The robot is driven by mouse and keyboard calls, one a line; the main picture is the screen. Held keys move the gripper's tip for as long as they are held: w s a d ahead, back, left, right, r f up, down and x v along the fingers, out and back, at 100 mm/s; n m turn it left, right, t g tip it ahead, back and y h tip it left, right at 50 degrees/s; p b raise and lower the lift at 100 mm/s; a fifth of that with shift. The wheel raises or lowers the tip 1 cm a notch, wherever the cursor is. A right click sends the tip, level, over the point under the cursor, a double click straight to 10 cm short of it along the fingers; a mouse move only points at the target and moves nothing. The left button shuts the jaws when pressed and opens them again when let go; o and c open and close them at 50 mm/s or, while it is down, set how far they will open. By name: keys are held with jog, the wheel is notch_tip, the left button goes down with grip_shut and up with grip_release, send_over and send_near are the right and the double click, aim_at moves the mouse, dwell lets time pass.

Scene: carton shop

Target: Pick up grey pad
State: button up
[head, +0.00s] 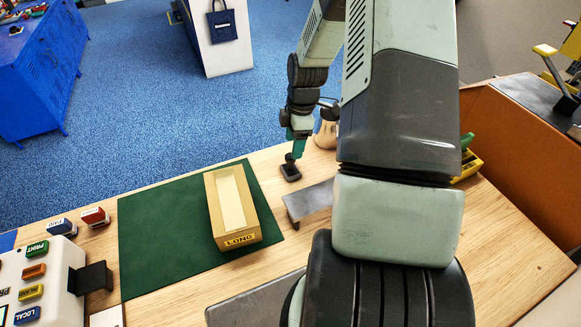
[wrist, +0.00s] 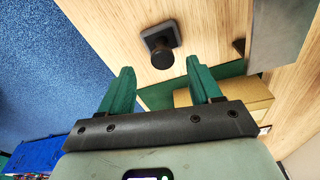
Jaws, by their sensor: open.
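A small dark grey square pad with a round black knob on top lies on the wooden table right of the green mat; the pad (head: 291,173) also shows in the wrist view (wrist: 149,36). My gripper (head: 293,157) is right by it in the head view, pointing down. In the wrist view my gripper (wrist: 163,76) has its two green fingers apart with nothing between them. The pad lies beyond the fingertips, lined up with the gap. The arm hides part of the table in the head view.
A long open tan carton (head: 213,207) lies on the green mat (head: 155,240). A grey metal plate (head: 310,201) stands close to the pad's right front.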

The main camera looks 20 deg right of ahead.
jog(key=shift+a+f, duration=0.2)
jog(key=shift+f, duration=0.8)
jog(key=shift+a+f, duration=0.2)
jog(key=shift+f, duration=0.85)
jog(key=shift+a+f, duration=0.2)
jog(key=shift+f, duration=0.8)
jog(key=c, duration=1.1)
jog(key=shift+r, duration=0.1)
notch_tip(320, 180, up, 10)
jog(key=shift+f, duration=0.1)
